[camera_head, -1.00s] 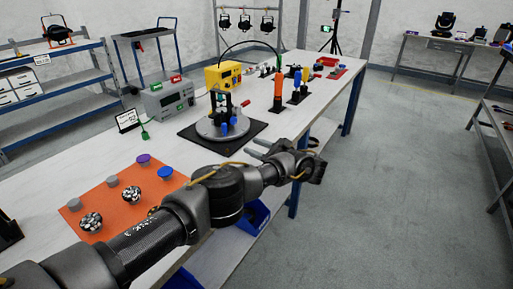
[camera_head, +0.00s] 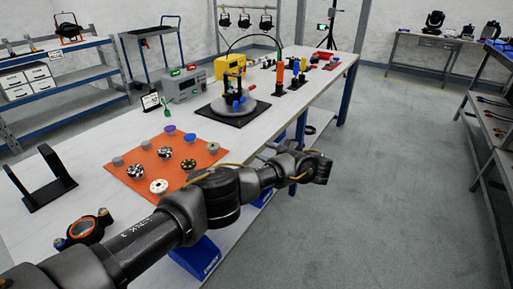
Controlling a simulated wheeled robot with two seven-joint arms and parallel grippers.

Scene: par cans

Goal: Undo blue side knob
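A small fixture with blue knobs (camera_head: 237,104) stands on a round grey plate (camera_head: 218,107), which lies on a black square mat (camera_head: 238,121) on the long white workbench. The knobs are small here, and I cannot tell which is the side knob. My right gripper is not in view.
An orange mat (camera_head: 140,184) with several knobs lies under and beyond my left arm. A black bracket (camera_head: 48,190) stands at the left. A grey power box (camera_head: 185,84) and an orange cylinder (camera_head: 279,78) stand farther back. Open floor lies right of the bench.

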